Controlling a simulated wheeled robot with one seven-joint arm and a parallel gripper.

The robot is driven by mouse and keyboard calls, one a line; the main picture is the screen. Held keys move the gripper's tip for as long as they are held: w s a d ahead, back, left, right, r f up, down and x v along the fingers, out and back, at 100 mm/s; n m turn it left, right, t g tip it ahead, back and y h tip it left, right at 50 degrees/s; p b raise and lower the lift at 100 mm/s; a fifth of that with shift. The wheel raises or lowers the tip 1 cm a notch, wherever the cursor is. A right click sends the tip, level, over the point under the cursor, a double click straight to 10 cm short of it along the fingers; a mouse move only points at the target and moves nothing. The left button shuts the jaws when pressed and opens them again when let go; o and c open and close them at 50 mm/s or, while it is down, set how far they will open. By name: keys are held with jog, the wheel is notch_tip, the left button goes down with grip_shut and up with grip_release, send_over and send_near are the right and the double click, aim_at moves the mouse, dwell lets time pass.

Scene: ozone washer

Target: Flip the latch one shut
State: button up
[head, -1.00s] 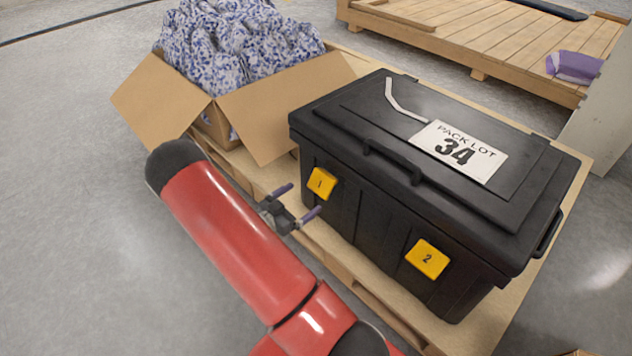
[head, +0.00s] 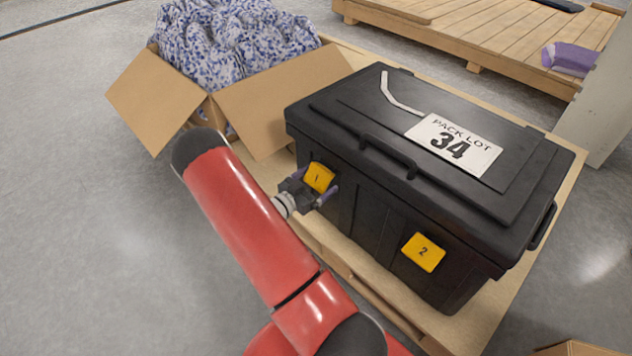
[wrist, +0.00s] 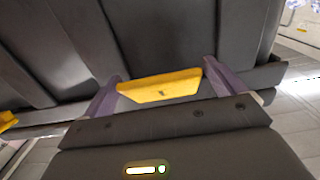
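A black lidded case (head: 400,235) marked "PACK LOT 34" stands with its lid down. On its front are two yellow latches. Latch one (head: 320,177) is at the left, and latch two (head: 424,252) is at the right. My gripper (head: 318,184) is at latch one, with its fingers apart. In the wrist view, latch one (wrist: 160,86) lies between the two purple fingers of my gripper (wrist: 165,88). The right finger looks very near or touching its edge; I cannot tell whether there is contact. The gripper body hides the lower part of the latch.
The case rests on a wooden pallet (head: 345,262). An open cardboard box (head: 285,100) with blue-and-white cloth (head: 235,45) stands to its left. A wooden platform (head: 500,45) with a purple item (head: 570,59) is behind. The floor at left is clear.

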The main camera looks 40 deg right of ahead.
jog(key=c, duration=0.9)
jog(key=shift+o, duration=0.3)
jog(key=f+b, duration=0.1)
jog(key=b, duration=0.1)
jog(key=shift+d+h+b, duration=0.1)
jog(key=shift+h+b, duration=0.3)
jog(key=h+b, duration=0.1)
jog(key=b, duration=0.1)
jog(key=f+h+b, duration=0.1)
jog(key=b, duration=0.2)
jog(key=shift+d+t, duration=0.25)
jog(key=shift+t, duration=0.05)
jog(key=h+b, duration=0.1)
jog(key=b, duration=0.2)
jog(key=d+h+b, duration=0.1)
jog(key=b, duration=0.2)
jog(key=shift+w+h, duration=0.1)
jog(key=shift+h, duration=0.2)
jog(key=shift+d+r+h+b, duration=0.1)
jog(key=shift+d+h+b, duration=0.1)
jog(key=shift+h+b, duration=0.7)
jog(key=shift+r, duration=0.15)
jog(key=o, duration=1)
